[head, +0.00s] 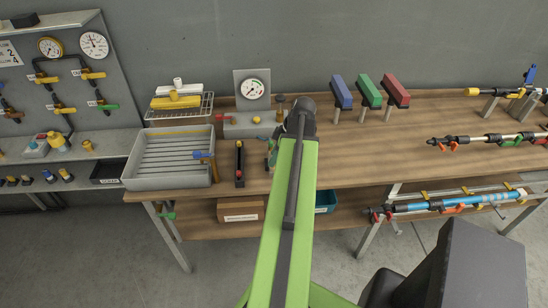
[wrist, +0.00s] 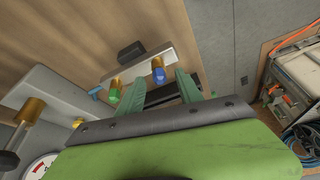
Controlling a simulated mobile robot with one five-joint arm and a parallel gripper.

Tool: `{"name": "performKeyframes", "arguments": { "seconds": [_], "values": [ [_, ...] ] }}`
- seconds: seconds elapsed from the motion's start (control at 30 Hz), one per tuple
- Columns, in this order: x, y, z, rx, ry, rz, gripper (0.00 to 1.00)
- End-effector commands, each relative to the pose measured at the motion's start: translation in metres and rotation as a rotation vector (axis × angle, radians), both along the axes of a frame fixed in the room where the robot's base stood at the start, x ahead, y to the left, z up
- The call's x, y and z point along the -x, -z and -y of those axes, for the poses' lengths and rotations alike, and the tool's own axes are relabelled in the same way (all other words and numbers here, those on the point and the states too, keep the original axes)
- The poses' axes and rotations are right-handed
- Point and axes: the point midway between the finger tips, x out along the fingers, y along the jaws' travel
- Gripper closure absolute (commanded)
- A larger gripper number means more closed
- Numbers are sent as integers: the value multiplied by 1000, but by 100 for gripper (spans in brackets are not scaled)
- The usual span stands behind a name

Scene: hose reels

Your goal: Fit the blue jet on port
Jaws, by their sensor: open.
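In the wrist view, a blue jet (wrist: 158,74) with a brass top sits on a pale rail (wrist: 140,68). A green-tipped brass jet (wrist: 114,92) sits beside it to the left. My gripper (wrist: 157,80) is open and empty, with its green fingers on either side of the blue jet; I cannot tell the height gap. In the head view my gripper (head: 271,152) is low over the bench, and my arm hides the jet rail. The grey test block (head: 242,126) with a gauge stands behind it; a brass fitting (head: 257,118) on it may be the port.
A grey ribbed tray (head: 172,185) and a dark bar with red parts (head: 239,172) lie to the left. Blue, green and red blocks (head: 369,90) stand at the back of the bench. Hose lances (head: 490,140) lie on the right. The middle right bench is clear.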

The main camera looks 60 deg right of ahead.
Motion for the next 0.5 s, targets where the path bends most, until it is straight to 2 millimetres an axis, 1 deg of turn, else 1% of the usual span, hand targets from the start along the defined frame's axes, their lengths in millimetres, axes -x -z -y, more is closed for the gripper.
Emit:
{"name": "performKeyframes", "arguments": {
  "seconds": [0.07,0.17,0.5],
  "values": [
    [1,-5,0,0,0,0,57],
    [5,-20,2,-1,2,0,57],
    [35,-100,13,0,2,0,57]
  ]
}}
